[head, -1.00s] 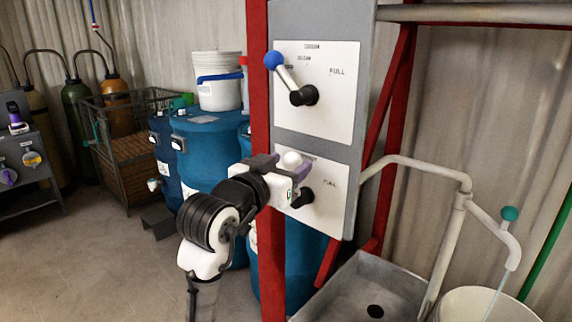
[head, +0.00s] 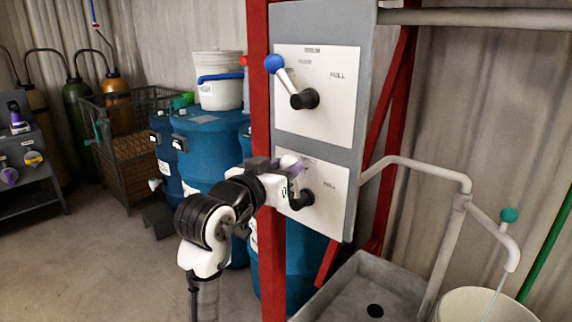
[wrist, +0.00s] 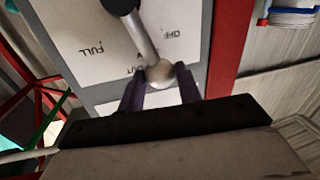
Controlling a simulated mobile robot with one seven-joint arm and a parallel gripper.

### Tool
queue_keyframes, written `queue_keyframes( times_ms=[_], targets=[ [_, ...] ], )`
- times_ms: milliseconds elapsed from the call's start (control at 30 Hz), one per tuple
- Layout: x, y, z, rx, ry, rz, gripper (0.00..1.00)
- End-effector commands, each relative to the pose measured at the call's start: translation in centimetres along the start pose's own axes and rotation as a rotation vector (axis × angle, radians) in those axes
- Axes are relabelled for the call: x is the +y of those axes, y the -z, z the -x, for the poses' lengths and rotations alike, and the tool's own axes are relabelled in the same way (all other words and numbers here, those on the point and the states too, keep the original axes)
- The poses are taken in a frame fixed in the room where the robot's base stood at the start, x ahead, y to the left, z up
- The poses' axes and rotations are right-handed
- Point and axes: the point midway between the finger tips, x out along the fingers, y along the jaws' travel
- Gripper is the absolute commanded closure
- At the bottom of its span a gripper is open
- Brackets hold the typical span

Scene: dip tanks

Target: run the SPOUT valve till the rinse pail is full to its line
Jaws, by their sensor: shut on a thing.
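The lower valve on the grey panel has a dark hub (head: 302,199) and a lever ending in a white ball knob (head: 288,160). In the wrist view, the white knob (wrist: 160,73) sits between my two fingers; the plate beside it reads OFF and FULL, with part of a word ending in "OUT". My gripper (head: 291,165) is shut on this knob. The lever points up and slightly left. The white pail (head: 487,306) stands under the curved spout (head: 507,245). A thin pale stream falls from the spout into it. The pail's water level and fill line cannot be made out.
An upper valve with a blue knob (head: 274,64) sits just above on the same panel (head: 367,100). A red post (head: 258,90) and blue drums (head: 205,145) are close to my arm. A grey sink (head: 350,290) lies below. The floor at left is clear.

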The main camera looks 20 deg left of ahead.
Motion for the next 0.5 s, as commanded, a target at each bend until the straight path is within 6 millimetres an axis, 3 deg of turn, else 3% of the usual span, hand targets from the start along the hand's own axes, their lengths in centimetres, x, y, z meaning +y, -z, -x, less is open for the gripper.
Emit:
queue_keyframes(
  times_ms=[500],
  targets=[
    [-2.9, -0.8, -0.6, -0.073, -0.003, 0.368, 1.0]
  ],
)
